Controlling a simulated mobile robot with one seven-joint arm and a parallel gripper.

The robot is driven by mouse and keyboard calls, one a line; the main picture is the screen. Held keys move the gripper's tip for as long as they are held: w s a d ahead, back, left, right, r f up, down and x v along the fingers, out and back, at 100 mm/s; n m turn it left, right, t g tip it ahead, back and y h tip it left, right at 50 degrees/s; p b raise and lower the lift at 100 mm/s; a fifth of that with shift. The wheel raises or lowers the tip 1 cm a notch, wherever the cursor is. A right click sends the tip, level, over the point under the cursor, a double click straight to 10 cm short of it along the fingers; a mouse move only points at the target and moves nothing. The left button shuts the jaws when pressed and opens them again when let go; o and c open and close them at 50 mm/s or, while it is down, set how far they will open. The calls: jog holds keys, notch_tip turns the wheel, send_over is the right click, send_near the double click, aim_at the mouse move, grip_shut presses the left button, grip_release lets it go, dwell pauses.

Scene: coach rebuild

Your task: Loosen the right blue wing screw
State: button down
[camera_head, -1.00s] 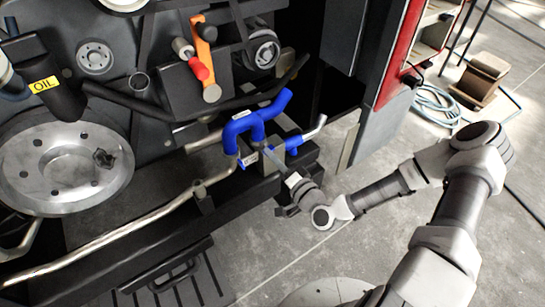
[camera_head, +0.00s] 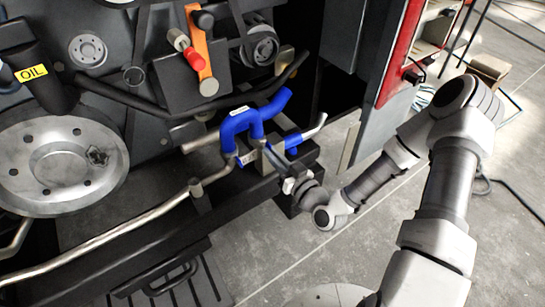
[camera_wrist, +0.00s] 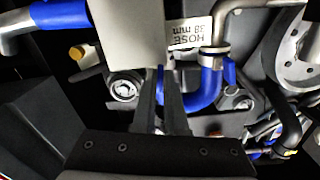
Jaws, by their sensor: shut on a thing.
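My gripper (camera_head: 272,159) reaches in at the blue hose (camera_head: 250,122) from the lower right. In the wrist view my two dark fingers (camera_wrist: 160,88) are close together, with a thin blue piece, the right blue wing screw (camera_wrist: 160,78), between their tips. Most of the screw is hidden by the fingers, so its turn angle cannot be told. A second blue wing (camera_wrist: 229,71) stands on a clamp beside the hose, clear of my fingers. A pale block (camera_wrist: 133,32) lies right beside the fingertips. A white label reading HOSE 38 mm (camera_wrist: 190,34) is behind.
A silver pipe (camera_head: 105,235) runs along the lower front, beside a dark beam. A black hose (camera_head: 150,110) crosses above the blue hose. An orange lever (camera_head: 196,50) with a red knob is higher up. The floor (camera_head: 270,250) below is open.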

jog(key=shift+n, duration=0.7)
jog(key=shift+r+n+b, duration=0.1)
jog(key=shift+n+b, duration=0.2)
jog(key=shift+b, duration=0.05)
jog(key=c, duration=1)
grip_release()
jog(key=shift+o, duration=0.2)
jog(key=shift+s+d, duration=0.1)
jog(key=shift+d, duration=0.05)
